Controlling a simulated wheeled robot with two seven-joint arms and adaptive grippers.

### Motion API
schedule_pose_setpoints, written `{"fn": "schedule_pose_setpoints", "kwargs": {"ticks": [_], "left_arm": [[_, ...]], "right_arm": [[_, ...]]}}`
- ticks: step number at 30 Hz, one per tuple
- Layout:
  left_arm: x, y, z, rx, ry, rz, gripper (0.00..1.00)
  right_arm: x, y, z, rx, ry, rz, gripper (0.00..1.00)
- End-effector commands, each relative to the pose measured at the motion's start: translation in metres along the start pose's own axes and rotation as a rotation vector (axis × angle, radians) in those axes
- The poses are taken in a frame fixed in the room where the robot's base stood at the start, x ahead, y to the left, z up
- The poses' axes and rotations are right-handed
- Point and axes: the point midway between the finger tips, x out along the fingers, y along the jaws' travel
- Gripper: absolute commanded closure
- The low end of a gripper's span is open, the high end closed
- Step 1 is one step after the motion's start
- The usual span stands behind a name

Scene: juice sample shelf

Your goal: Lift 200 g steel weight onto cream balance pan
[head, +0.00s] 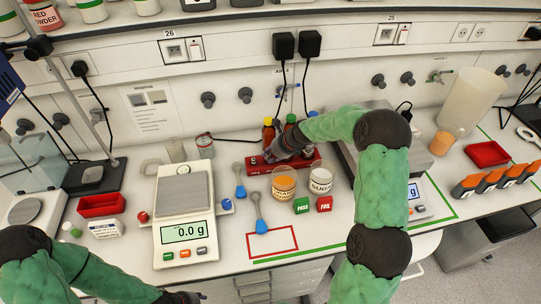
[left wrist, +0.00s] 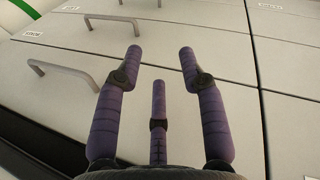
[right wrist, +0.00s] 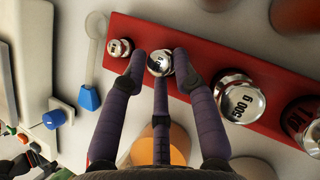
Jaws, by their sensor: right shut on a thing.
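The cream balance (head: 183,237) stands left of centre in the head view, its grey pan (head: 171,190) empty and its display reading 0.0 g. The red weight rack (head: 250,168) lies behind the jars. My right gripper (right wrist: 157,60) is shut on a small steel weight (right wrist: 160,66), at the rack between a smaller weight (right wrist: 118,48) and the 500 g weight (right wrist: 238,98). The held weight's label is partly covered; it fits the 200 g one. I cannot tell whether it is clear of the rack. My left gripper (left wrist: 160,58) is open and empty in front of the drawers.
A blue spoon (head: 239,185) lies between balance and rack; another (head: 259,220) lies nearer the front. Orange and sugar jars (head: 320,182) stand before the rack. Bottles (head: 268,132) stand behind it. A red tray (head: 101,205) sits left of the balance.

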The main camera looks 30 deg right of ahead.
Motion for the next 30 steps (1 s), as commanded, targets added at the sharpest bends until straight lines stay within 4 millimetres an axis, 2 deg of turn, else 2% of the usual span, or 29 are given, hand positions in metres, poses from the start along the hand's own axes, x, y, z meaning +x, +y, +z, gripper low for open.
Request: {"fn": "schedule_pose_setpoints", "kwargs": {"ticks": [30], "left_arm": [[-0.013, 0.005, 0.001, 0.000, 0.000, 0.000, 0.60]], "right_arm": [[-0.010, -0.003, 0.008, -0.001, -0.005, -0.009, 1.00]]}}
